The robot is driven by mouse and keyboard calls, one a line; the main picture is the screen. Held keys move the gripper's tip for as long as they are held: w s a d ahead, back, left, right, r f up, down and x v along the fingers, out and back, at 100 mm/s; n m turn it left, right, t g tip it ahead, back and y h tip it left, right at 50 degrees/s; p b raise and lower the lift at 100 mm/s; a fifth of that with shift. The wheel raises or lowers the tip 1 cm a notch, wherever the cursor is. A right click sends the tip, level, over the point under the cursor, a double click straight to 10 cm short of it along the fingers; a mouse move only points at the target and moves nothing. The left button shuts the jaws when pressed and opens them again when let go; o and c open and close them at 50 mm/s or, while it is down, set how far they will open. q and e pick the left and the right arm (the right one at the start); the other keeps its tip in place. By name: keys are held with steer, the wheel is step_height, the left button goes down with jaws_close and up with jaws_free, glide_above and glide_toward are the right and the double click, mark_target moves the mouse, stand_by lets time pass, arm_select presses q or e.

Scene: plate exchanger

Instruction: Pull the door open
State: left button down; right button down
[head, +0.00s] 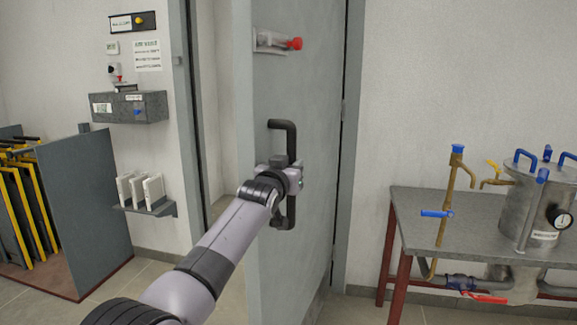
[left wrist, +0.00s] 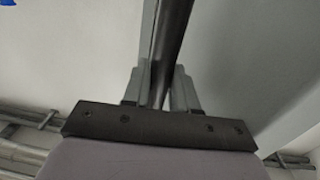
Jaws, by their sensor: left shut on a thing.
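The grey door (head: 308,130) stands partly open in its frame, with a gap showing along its left edge. A black vertical bar handle (head: 291,135) is mounted on the door's face. My left gripper (head: 288,182) is shut on the middle of this handle. In the left wrist view, the dark handle bar (left wrist: 174,45) runs between the two fingers of my left gripper (left wrist: 162,85). The handle's lower end shows below the gripper; its middle is hidden by it. My right gripper is in neither view.
A steel table (head: 440,215) with red legs, carrying a vessel (head: 535,205) and valves, stands to the right of the door. Left are a wall box (head: 128,107), a small shelf (head: 150,207) and a grey panel (head: 85,210) beside yellow-edged plates. A red-tipped fitting (head: 275,41) is high on the door.

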arm_select(q)
steer(key=c, duration=1.1)
jaws_free()
steer(key=shift+d+r, duration=0.15)
steer(key=shift+r, duration=0.55)
steer(key=shift+o, duration=0.6)
steer(key=shift+w+d+f, duration=0.25)
steer(key=shift+w+f, duration=0.3)
steer(key=shift+s+a, duration=0.2)
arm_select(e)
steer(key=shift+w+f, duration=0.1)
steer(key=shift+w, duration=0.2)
arm_select(q)
steer(key=shift+f, duration=0.1)
steer(key=p+v, duration=0.1)
steer(key=v, duration=0.6)
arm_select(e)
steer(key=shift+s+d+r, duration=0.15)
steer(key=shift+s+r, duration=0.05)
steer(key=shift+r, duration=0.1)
arm_select(q)
steer(key=shift+d, duration=0.1)
